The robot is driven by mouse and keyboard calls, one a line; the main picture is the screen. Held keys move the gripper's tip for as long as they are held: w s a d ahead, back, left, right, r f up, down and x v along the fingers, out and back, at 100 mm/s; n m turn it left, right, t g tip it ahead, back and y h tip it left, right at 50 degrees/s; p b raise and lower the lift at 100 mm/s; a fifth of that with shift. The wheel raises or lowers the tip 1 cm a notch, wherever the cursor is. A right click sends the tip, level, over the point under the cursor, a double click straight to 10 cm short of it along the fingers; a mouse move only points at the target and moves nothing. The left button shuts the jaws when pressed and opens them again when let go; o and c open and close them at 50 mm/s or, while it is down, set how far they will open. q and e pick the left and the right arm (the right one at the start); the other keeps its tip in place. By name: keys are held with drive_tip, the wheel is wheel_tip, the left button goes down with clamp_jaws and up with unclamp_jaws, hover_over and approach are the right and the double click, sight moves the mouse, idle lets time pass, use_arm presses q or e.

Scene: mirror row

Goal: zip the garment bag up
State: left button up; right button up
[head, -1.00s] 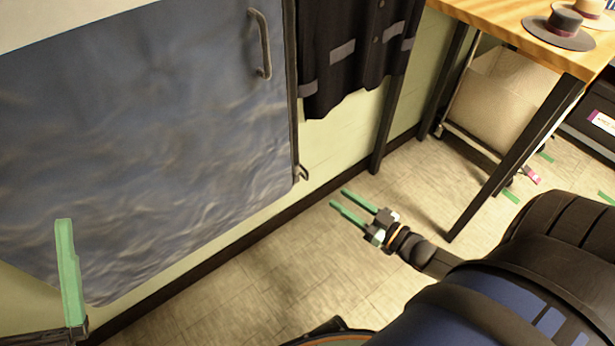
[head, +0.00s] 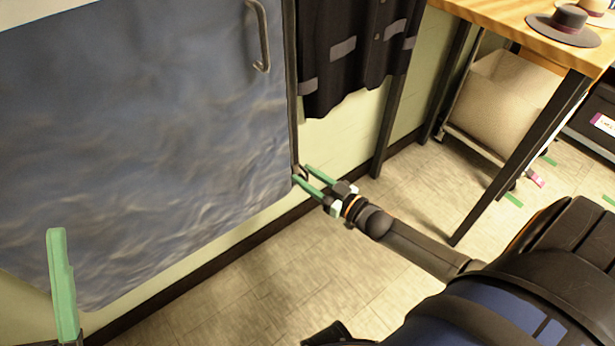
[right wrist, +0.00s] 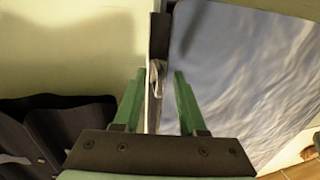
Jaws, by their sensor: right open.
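The blue-grey garment bag (head: 150,130) hangs against the wall at the left in the head view, with a metal handle (head: 262,38) near its upper right. A dark zip track (head: 291,100) runs down its right edge. A small metal pull (right wrist: 157,82) shows at the track's end in the right wrist view. My right gripper (head: 301,174) is open at the bag's lower right corner, its green fingers one on each side of the pull, with gaps showing. Of my left gripper, one green finger (head: 63,285) shows at the lower left, away from the zip.
A dark jacket (head: 345,50) hangs right of the bag. A wooden table (head: 500,22) with dark legs and hats (head: 563,26) stands at the right, a pale bin (head: 505,95) under it. The tiled floor (head: 250,300) in front is clear.

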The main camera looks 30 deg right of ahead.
drive_tip(key=shift+c, duration=0.4)
clamp_jaws()
drive_tip(key=shift+a, duration=0.15)
